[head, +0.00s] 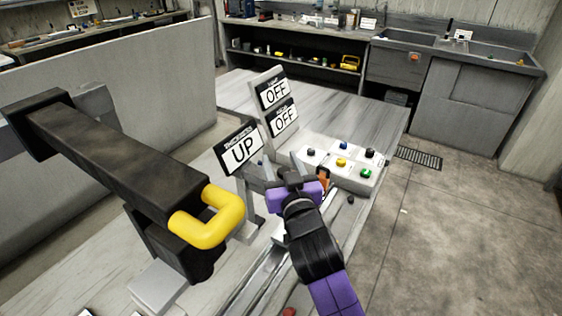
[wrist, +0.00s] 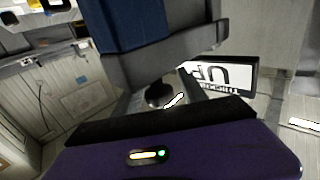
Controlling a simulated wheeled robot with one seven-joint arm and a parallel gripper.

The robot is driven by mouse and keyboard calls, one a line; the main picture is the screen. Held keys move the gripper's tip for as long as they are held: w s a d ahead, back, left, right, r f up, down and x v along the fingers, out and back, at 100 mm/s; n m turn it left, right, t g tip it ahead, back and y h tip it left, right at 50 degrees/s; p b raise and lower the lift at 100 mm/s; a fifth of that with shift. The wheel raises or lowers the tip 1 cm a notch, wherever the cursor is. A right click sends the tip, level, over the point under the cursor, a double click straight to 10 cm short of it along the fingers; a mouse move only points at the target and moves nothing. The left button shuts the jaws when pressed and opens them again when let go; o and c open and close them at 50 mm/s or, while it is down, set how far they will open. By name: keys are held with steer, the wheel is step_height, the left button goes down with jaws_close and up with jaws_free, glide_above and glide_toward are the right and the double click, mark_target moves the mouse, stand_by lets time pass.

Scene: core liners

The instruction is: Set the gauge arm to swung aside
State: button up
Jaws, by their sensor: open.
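A long dark arm (head: 115,135) with a yellow looped handle (head: 212,218) reaches across the left of the head view. It looks like the gauge arm, but I cannot read a label on it. My gripper (head: 281,166) is open, to the right of the yellow handle and apart from it, just right of the "UP" sign (head: 241,151). In the wrist view the sign (wrist: 222,76) appears upside down beyond my fingers. A small dark round part (wrist: 160,94) shows between the fingers; I cannot tell whether they touch it. A dark blue body with a grey edge (wrist: 165,50) fills the top there.
Two "OFF" signs (head: 284,118) stand behind my gripper. A pale panel with several coloured buttons (head: 345,160) lies just to its right. A grey partition (head: 120,90) stands at the left back. Open floor (head: 455,220) lies to the right.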

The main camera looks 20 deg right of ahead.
steer(key=shift+c, duration=0.4)
jaws_close()
stand_by(0.9)
